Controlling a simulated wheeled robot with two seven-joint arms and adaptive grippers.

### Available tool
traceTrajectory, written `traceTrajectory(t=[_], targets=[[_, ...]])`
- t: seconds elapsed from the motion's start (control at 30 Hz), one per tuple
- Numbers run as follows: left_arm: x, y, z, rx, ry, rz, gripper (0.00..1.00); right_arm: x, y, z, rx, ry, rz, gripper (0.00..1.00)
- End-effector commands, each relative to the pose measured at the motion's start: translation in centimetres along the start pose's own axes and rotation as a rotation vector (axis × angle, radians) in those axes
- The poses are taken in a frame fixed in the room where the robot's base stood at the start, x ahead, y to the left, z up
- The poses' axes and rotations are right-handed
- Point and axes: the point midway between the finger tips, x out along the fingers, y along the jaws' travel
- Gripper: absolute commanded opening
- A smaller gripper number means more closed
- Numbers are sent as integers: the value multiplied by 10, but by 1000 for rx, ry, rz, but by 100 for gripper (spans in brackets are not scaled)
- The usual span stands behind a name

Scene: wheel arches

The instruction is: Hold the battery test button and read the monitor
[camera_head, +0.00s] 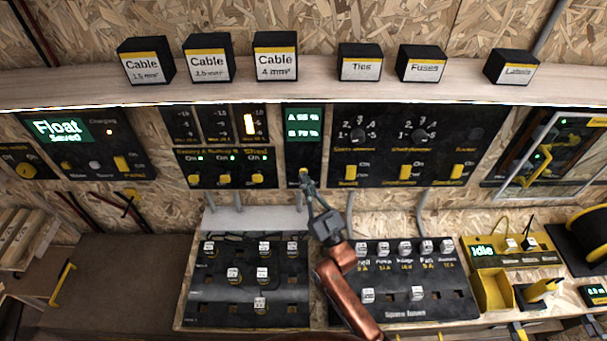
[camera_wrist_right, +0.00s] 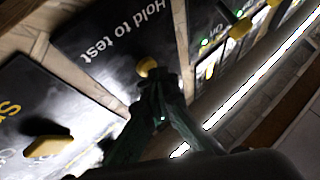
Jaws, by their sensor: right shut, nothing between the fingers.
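The battery monitor (camera_head: 304,118) is a dark panel with a green screen high in the middle of the wall. Its screen shows two lines, about "A 55 %" and "B 70 %", the digits small and blurred. Below it is the yellow round test button (camera_head: 303,173). In the right wrist view the button (camera_wrist_right: 147,66) sits beside the words "Hold to test". My right gripper (camera_head: 307,184) is shut and empty, its tips at the button; in that view the closed tips (camera_wrist_right: 158,92) touch or nearly touch it. I cannot tell whether it is pressed in. My left gripper is out of view.
Yellow switches (camera_head: 226,179) flank the button on the left, and a dark switch panel (camera_head: 440,140) is on the right. A shelf (camera_head: 310,86) with labelled black boxes runs above. Fuse trays (camera_head: 250,315) and an "Idle" unit (camera_head: 515,253) lie below.

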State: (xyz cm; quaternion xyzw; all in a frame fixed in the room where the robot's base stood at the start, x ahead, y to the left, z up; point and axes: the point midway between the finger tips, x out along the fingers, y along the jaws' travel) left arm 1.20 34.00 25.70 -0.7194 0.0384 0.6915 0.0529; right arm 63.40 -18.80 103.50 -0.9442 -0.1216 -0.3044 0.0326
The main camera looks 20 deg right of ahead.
Motion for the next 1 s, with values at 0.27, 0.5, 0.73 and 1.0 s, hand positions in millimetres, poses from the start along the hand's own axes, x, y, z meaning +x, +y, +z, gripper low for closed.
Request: traceTrajectory(t=[0.27, 0.5, 0.73, 1.0], targets=[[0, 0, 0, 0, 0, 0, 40, 0, 0, 0, 0, -1, 0, 0], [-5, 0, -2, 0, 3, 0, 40, -5, -4, -5, 1, -1, 0, 0], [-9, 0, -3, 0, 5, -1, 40, -12, -9, -10, 0, 0, 0, 0], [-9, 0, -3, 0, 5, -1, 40, -13, -9, -9, 0, 0, 0, 0]])
